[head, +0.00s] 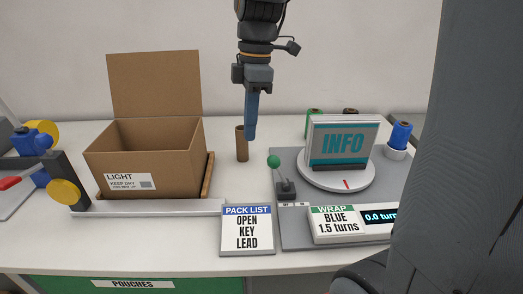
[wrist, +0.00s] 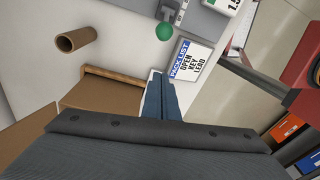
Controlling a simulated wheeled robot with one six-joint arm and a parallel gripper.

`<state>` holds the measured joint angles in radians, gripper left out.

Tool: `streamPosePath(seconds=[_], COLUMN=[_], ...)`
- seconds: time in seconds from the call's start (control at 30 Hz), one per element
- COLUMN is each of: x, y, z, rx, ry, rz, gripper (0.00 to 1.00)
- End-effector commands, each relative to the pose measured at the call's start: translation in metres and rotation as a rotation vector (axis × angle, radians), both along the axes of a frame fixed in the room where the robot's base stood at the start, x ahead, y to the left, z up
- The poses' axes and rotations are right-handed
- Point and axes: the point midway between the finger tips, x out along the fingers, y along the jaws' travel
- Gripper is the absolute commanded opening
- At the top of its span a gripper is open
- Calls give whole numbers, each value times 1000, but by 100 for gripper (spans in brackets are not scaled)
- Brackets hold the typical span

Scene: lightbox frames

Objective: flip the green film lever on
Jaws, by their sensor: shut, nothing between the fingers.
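The film lever has a green ball knob (head: 273,161) on a thin stem, rising from a dark base (head: 286,190) at the left edge of the grey wrapping plate (head: 292,231). The stem tilts to the left in the head view. The green knob also shows at the top of the wrist view (wrist: 164,31). My gripper (head: 250,136) points down with its blue fingers shut and empty. It hangs above and to the left of the knob in the head view, apart from it. Small labels at the lever base are too small to read surely.
A cardboard tube (head: 241,145) stands just left of my gripper. An open cardboard box (head: 150,160) stands further left. A turntable (head: 330,181) carries an INFO box (head: 341,143) right of the lever. A pack list card (head: 247,231) and wrap sign (head: 338,222) stand in front.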

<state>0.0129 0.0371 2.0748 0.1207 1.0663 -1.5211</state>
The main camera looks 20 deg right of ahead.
Motion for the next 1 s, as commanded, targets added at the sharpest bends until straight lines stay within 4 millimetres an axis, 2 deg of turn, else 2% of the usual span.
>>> streamPosePath(seconds=[0.17,0.6,0.8,1.0], x=[-2,-5,-7,-8], y=[1,9,-20,-30], z=[-17,-101,-90,-89], rx=[0,0,0,0], ry=[5,7,0,1], rz=[-1,-4,-9,-8], gripper=[0,0,0,0])
